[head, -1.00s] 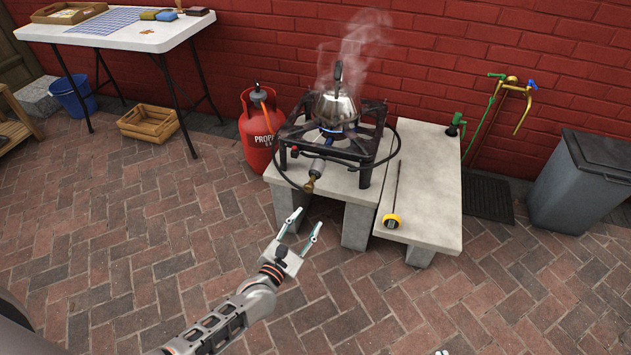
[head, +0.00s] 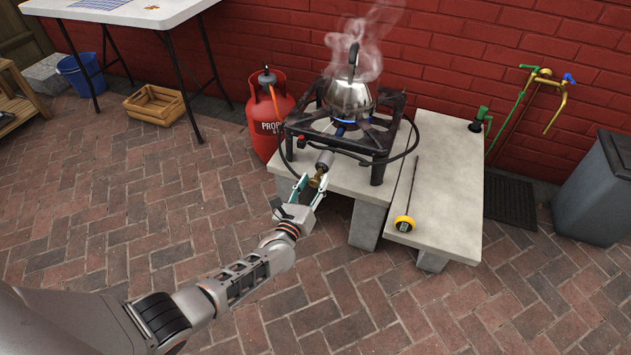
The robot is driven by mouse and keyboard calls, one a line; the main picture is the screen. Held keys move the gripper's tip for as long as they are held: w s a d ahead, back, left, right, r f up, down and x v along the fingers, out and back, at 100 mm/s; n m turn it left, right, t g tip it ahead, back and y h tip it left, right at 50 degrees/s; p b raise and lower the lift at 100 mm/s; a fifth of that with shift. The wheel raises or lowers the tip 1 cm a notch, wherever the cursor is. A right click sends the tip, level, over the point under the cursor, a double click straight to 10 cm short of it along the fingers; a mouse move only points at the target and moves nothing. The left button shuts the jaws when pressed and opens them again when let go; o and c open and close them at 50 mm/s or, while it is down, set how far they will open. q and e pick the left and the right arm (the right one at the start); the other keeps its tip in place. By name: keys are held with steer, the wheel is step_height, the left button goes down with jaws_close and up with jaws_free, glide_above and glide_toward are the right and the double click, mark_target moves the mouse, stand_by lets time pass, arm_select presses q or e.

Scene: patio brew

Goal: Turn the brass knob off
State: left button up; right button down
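The brass knob (head: 316,181) is at the front of the burner's valve, near the front edge of the concrete slab. My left gripper (head: 310,183) is at the knob, its two fingers open on either side of it; whether they touch it I cannot tell. The black burner stand (head: 379,156) stands on the slab with a blue flame (head: 341,131) lit under a steaming steel kettle (head: 349,97). My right gripper is not in view.
A red propane cylinder (head: 264,127) stands left of the burner, with a hose running to it. A long thermometer with a yellow dial (head: 404,223) lies on the right slab (head: 447,190). The brick paving in front is clear.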

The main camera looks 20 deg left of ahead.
arm_select(q)
steer(key=shift+w, duration=0.4)
jaws_close()
